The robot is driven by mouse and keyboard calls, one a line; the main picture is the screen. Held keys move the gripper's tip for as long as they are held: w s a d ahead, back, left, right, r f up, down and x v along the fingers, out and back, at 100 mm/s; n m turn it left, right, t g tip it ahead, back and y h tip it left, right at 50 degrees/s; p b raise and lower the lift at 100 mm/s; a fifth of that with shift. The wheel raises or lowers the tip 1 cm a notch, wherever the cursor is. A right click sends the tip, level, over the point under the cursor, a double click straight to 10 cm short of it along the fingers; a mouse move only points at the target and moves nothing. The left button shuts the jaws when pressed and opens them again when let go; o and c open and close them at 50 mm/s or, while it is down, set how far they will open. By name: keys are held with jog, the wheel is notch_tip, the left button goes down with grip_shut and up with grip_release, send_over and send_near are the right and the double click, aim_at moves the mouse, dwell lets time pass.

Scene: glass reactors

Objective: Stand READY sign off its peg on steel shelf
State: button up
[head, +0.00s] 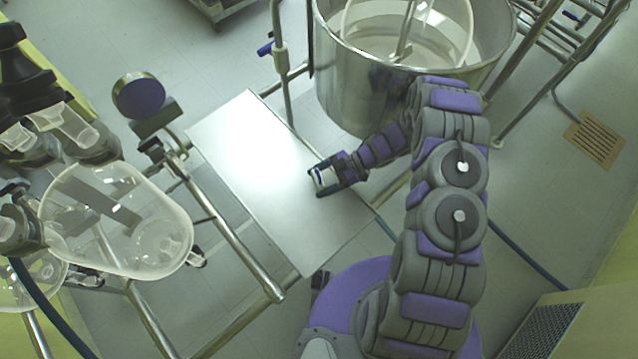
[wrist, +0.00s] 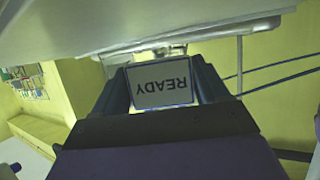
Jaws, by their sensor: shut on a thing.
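The READY sign (wrist: 161,82) is a small white plate with dark lettering, held between my gripper's fingers in the wrist view. Its lettering reads upside down there. My gripper (head: 322,178) is shut on it near the right edge of the steel shelf (head: 245,165) in the head view, where only a small pale part of the sign shows. In the wrist view the pale shelf (wrist: 150,22) spans the top, close to the sign. Whether the sign touches the shelf is hidden. I cannot make out the peg.
A large steel vessel (head: 350,95) stands behind my gripper. A glass vessel (head: 120,225) and a round purple-faced part (head: 139,96) are left of the shelf. Steel rails (head: 235,245) run around the shelf. The visible shelf top is bare.

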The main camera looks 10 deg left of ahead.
aim_at(318, 185)
jog(key=shift+a+f, duration=0.2)
jog(key=shift+a, duration=0.35)
notch_tip(318, 185, down, 3)
jog(key=shift+r+b, duration=0.1)
jog(key=shift+b, duration=0.25)
jog(key=shift+d+f, duration=0.15)
jog(key=shift+f, duration=0.05)
jog(key=shift+f, duration=0.6)
jog(key=o, duration=1.1)
jog(key=shift+o, duration=0.2)
jog(key=shift+w+r, duration=0.1)
